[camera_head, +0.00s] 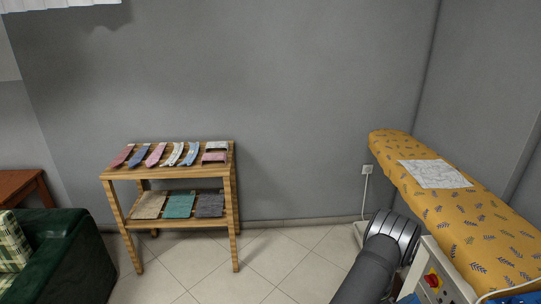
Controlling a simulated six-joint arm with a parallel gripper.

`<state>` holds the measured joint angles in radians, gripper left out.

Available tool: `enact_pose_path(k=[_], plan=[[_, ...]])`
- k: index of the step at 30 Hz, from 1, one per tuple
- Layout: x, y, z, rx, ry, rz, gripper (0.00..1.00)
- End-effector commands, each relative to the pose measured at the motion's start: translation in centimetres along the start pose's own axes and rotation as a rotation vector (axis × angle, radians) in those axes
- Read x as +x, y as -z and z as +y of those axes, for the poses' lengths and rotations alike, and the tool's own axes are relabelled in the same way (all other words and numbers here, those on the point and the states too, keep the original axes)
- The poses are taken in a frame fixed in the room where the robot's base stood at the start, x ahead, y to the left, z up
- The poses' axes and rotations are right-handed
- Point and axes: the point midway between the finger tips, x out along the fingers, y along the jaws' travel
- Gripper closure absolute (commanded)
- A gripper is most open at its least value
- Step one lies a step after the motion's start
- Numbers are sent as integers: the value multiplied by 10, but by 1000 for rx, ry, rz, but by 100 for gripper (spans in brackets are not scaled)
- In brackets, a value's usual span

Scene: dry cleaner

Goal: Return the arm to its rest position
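Part of my arm (376,262) shows at the bottom right, a dark grey link ending in a rounded silver joint. It stands in front of the left side of the ironing board. My gripper is not in view, so I cannot see whether it holds anything.
A yellow patterned ironing board (437,202) with a white cloth (435,174) runs along the right. A control box with a red switch (433,279) sits beside my arm. A wooden shelf (170,171) with ties and folded cloths stands left. Tiled floor (262,262) between is clear.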

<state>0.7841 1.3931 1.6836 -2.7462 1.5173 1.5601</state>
Motion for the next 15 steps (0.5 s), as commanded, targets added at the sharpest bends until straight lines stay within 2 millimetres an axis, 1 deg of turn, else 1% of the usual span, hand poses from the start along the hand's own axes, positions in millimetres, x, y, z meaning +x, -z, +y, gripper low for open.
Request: enact_pose_path(k=[1,3,15], plan=[[12,-1,0,2,-3,-3,65],[26,0,1,2,-3,-1,65],[106,0,0,1,-2,-1,65]])
